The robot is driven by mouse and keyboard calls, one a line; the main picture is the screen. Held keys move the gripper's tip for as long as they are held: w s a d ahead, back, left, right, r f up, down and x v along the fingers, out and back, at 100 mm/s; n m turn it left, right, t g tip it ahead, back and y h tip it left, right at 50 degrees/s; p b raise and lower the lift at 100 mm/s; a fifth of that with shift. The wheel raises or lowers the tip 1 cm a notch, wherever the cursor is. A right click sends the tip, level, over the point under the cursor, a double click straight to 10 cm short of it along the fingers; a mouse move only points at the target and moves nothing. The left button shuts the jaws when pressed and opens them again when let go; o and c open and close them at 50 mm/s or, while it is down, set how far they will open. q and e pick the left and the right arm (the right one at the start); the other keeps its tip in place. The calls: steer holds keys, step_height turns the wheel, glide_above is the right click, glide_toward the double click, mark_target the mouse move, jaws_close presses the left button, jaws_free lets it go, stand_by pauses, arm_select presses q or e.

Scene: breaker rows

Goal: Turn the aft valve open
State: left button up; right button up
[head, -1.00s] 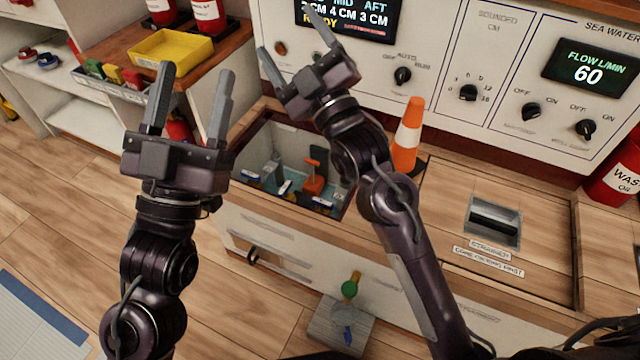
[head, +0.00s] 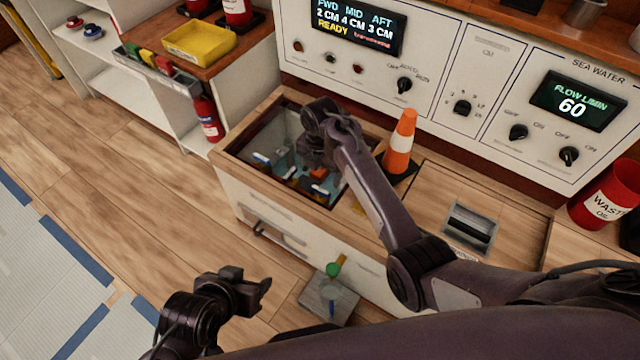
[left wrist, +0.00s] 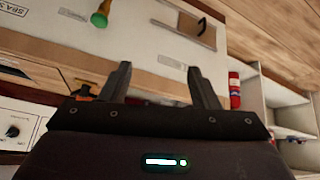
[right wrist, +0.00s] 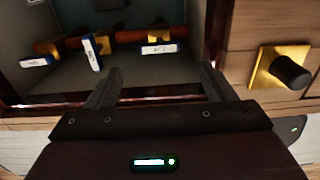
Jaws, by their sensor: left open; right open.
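An open well (head: 235,155) in the wooden bench holds several valve fittings with white-and-blue tags (head: 262,157) and an orange part (head: 318,173).
An orange cone (head: 400,145) stands right of the well. A panel display (head: 355,25) reads FWD 2, MID 4, AFT 3 CM, READY. A black knob (right wrist: 290,72) on a yellow plate is right of my right gripper. A green-knobbed fitting (head: 333,269) stands by the bench front.

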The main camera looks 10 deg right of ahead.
mark_target(321, 190)
step_height(321, 190, down, 4)
steer(key=shift+f+b, duration=0.1)
steer(key=shift+b, duration=0.7)
step_height(321, 190, down, 3)
steer(key=shift+r+b, duration=0.1)
steer(key=shift+b, duration=0.5)
steer(key=shift+f, duration=0.2)
arm_select(q)
steer(key=w+d+r+t+h, duration=0.1)
steer(key=w+r+t+h, duration=0.1)
steer(key=w+r+t, duration=0.3)
steer(key=w+d+r+t+h, duration=0.1)
steer(key=w+r+t, duration=0.4)
steer(key=r, duration=0.8)
steer(key=shift+w+d+t+h, duration=0.25)
steer(key=shift+w+t+h, duration=0.05)
steer(key=shift+w+h, duration=0.25)
arm_select(e)
steer(key=shift+c, duration=0.2)
steer(key=c, duration=0.9)
